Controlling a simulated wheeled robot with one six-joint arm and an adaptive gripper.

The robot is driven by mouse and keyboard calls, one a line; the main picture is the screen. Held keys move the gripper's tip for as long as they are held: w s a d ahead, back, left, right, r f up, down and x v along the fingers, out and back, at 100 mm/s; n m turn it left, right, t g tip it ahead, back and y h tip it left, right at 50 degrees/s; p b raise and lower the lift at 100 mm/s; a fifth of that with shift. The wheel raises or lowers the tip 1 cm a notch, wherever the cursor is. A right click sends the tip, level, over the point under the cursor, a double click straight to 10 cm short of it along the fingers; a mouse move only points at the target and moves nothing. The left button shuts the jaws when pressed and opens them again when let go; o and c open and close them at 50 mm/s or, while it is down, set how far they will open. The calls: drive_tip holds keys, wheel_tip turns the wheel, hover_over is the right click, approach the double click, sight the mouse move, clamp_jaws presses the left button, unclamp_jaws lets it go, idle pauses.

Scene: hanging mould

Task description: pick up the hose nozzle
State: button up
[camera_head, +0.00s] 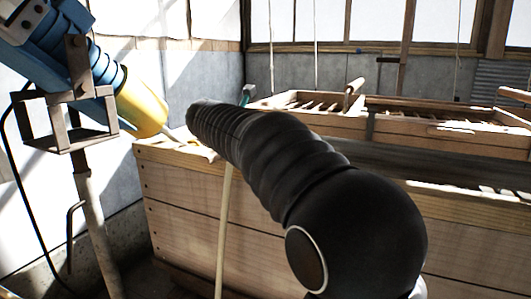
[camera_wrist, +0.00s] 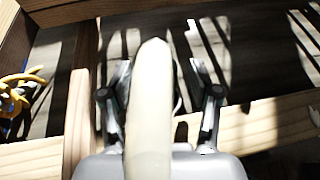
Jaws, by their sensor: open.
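In the wrist view my gripper (camera_wrist: 163,95) is open, with one dark finger on each side of a long cream, round-ended thing (camera_wrist: 150,110). It looks like the hose or its nozzle, but I cannot tell which part, nor whether the fingers touch it. In the head view a pale hose-like length (camera_head: 223,235) rises in front of the wooden vat and passes behind my dark arm. A small grey-green piece (camera_head: 247,92) shows above my arm; it may be the nozzle.
A wooden vat (camera_head: 180,215) fills the middle, with wooden frames (camera_head: 310,110) on top. A blue machine (camera_head: 45,40) with a yellow end (camera_head: 143,110) stands at the left on a metal stand. A yellow coil (camera_wrist: 15,95) lies left in the wrist view.

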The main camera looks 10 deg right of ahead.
drive_tip(key=shift+w+d+f, duration=0.2)
drive_tip(key=shift+w+d, duration=0.15)
drive_tip(key=shift+d, duration=0.05)
clamp_jaws()
drive_tip(key=shift+r, duration=0.15)
